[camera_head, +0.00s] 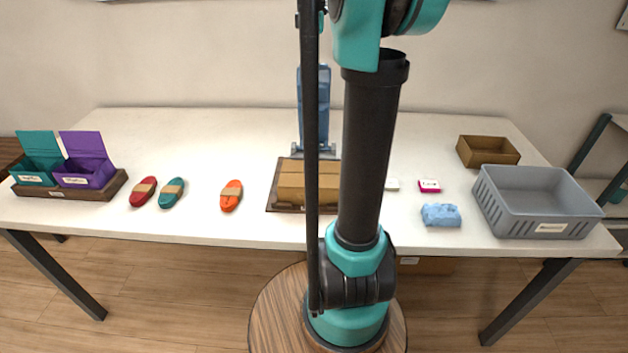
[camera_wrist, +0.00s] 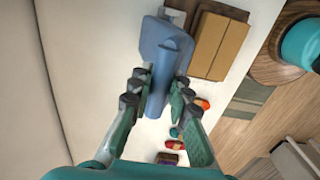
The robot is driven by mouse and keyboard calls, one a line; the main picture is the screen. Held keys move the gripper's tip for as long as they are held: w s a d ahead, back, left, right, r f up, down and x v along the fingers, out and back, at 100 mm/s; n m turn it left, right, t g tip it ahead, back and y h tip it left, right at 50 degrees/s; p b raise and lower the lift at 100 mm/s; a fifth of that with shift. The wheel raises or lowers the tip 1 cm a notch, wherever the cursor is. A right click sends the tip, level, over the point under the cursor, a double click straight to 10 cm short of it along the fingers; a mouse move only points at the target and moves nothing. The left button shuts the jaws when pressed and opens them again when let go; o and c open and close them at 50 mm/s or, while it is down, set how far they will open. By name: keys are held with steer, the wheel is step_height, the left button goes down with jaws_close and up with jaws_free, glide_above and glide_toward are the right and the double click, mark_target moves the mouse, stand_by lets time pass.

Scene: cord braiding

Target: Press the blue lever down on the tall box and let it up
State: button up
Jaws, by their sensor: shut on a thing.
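The tall blue-grey box (camera_head: 320,100) stands at the back middle of the table, partly hidden behind my arm in the head view. In the wrist view the box (camera_wrist: 152,38) is seen from above, with a blue lever (camera_wrist: 160,70) standing out from it towards me. My gripper (camera_wrist: 158,88) has one finger on each side of the lever and is shut on it. Whether the lever is up or pressed down cannot be told from these views.
A brown carton (camera_head: 298,182) sits on a dark tray in front of the box. Red, teal and orange bundles (camera_head: 231,195) lie left of it. A grey crate (camera_head: 540,200), a brown box (camera_head: 488,151) and a blue lump (camera_head: 441,215) are on the right. The back left tabletop is clear.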

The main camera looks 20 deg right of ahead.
steer(key=shift+s+a, duration=0.3)
steer(key=shift+s, duration=0.4)
steer(key=shift+s+a, duration=0.3)
steer(key=shift+s, duration=0.45)
steer(key=shift+s+a, duration=0.3)
steer(key=shift+s, duration=0.4)
steer(key=shift+c, duration=0.2)
steer(key=shift+s+a+f, duration=0.15)
steer(key=shift+s+a, duration=0.15)
steer(key=shift+s, duration=0.4)
steer(key=shift+s+a+f, duration=0.2)
steer(key=shift+s+a, duration=0.1)
steer(key=shift+s, duration=0.4)
steer(key=shift+s+a+f, duration=0.15)
steer(key=shift+s+a, duration=0.15)
steer(key=shift+s, duration=0.4)
jaws_close()
steer(key=s, duration=0.1)
steer(key=s+a+f, duration=0.1)
steer(key=s, duration=0.2)
steer(key=shift+a+f, duration=0.35)
